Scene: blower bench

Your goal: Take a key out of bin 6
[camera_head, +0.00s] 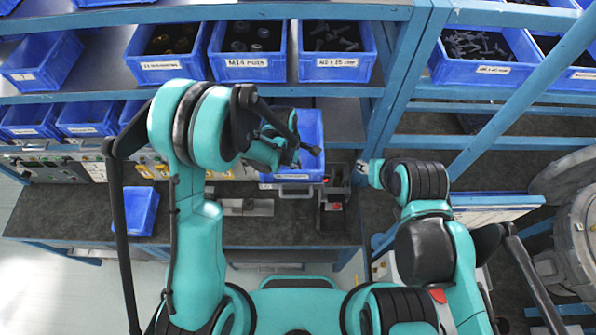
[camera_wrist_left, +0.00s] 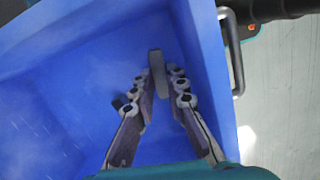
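A blue bin (camera_head: 312,128) stands on the bench in the middle of the head view; its label is too small to read. My left gripper (camera_head: 306,151) reaches into it from the left. In the left wrist view my left gripper (camera_wrist_left: 158,82) is inside the blue bin (camera_wrist_left: 70,90), its fingers converged on a flat grey key (camera_wrist_left: 156,70). The key stands lengthwise between the fingertips.
Shelves above hold blue bins of bolts and nuts, such as the M16 nuts bin (camera_head: 247,62). An empty-looking small blue bin (camera_head: 138,210) sits on the bench at left. A dark device with a red part (camera_head: 334,207) stands just right of the bin. A blue frame post (camera_head: 400,75) rises at right.

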